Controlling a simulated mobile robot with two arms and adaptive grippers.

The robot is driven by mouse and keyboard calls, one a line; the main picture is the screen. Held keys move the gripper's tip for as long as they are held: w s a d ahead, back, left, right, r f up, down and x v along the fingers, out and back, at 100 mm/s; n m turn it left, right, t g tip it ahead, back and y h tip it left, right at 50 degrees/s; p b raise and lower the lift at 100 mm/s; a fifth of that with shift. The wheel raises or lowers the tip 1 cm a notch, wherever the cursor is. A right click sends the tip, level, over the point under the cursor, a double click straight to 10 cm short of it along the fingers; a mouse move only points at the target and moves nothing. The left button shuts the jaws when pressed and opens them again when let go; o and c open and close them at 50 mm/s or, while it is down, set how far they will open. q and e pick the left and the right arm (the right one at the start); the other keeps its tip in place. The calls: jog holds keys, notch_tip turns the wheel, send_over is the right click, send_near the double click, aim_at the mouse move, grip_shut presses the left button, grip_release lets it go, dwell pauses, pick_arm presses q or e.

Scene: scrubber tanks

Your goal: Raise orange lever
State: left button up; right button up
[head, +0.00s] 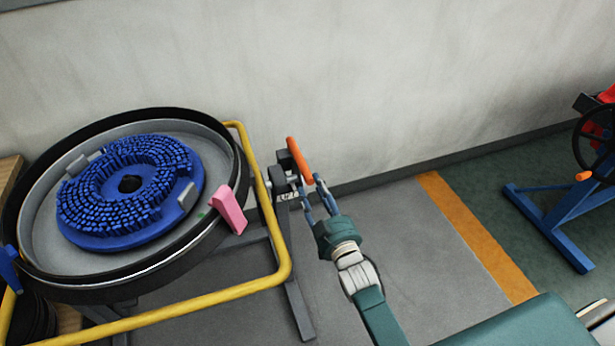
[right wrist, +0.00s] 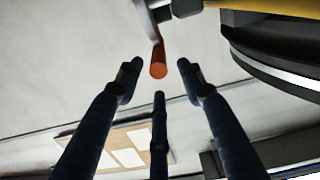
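The orange lever (head: 299,160) is a slanted bar on a dark pivot bracket beside the yellow tube frame, left of centre in the head view. My right gripper (head: 314,186) reaches up from below, its fingertips close to the lever's lower end. In the right wrist view the lever's rounded end (right wrist: 158,69) shows between the spread fingertips of my right gripper (right wrist: 158,78). The gripper is open, with a gap on both sides of the lever and no clear contact. My left gripper is not in view.
A round tank (head: 28,195) holding a blue brush disc (head: 85,215) stands at left, with a pink piece (head: 229,209) on its rim. The yellow frame (head: 205,301) runs around it. A wall is behind. Grey floor is clear right of the gripper; a blue stand (head: 545,228) is far right.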

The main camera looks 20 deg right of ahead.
aim_at(311, 182)
jog(key=w, duration=0.5)
jog(key=shift+w+f, duration=0.1)
jog(key=shift+w, duration=0.3)
grip_shut()
